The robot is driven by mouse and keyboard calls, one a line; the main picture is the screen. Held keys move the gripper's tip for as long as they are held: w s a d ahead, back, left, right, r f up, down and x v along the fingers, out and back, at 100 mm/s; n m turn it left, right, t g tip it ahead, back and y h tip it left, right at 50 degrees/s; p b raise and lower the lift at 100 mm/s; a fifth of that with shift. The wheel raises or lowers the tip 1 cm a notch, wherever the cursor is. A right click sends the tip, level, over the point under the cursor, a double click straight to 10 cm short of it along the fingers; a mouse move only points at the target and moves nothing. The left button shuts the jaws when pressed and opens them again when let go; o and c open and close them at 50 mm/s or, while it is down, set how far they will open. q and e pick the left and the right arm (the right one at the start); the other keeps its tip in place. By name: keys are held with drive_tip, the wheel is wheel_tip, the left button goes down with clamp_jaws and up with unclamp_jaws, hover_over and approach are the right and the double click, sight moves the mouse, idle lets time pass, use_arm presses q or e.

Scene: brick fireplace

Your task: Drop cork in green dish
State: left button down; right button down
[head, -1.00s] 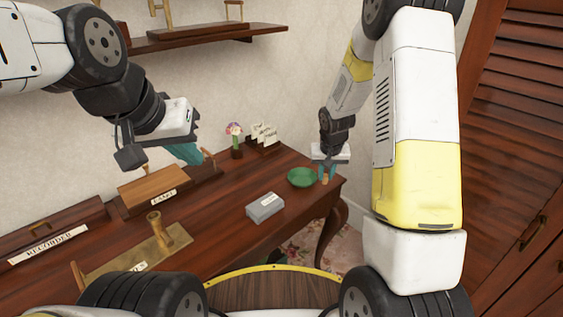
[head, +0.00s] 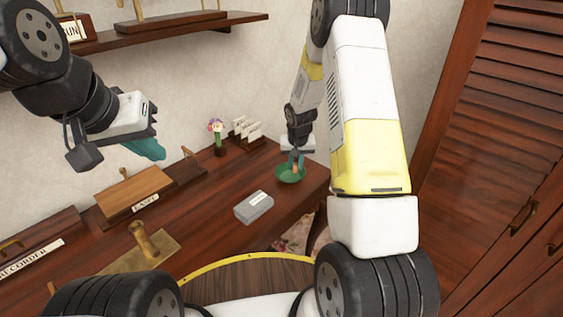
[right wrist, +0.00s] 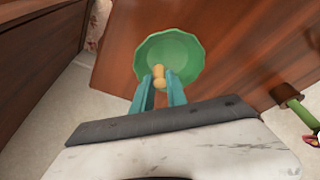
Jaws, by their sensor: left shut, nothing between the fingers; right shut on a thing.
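The green dish (head: 290,176) stands on the wooden table near its right end. It also shows in the right wrist view (right wrist: 185,45). My right gripper (head: 297,163) is shut on the cork (right wrist: 159,76), a small tan piece between the teal fingertips. In the right wrist view the right gripper (right wrist: 159,88) and the cork overlap the near part of the dish. I cannot tell whether the cork touches the dish. My left gripper (head: 155,150) is shut and empty, above the left part of the table, far from the dish.
A grey labelled box (head: 254,208) lies left of the dish. A flower in a small vase (head: 217,135) and a card holder (head: 246,130) stand behind it. A wooden labelled box (head: 133,191) and a brass piece (head: 144,241) are further left. A louvred door (head: 490,130) is at right.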

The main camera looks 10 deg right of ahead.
drive_tip(key=shift+f, duration=0.3)
drive_tip(key=c, duration=1.3)
unclamp_jaws()
drive_tip(key=shift+o, duration=0.2)
drive_tip(key=shift+r, duration=0.15)
drive_tip(key=v, duration=0.7)
drive_tip(key=shift+s+r, duration=0.2)
drive_tip(key=shift+r, duration=0.05)
drive_tip(key=shift+r, duration=0.1)
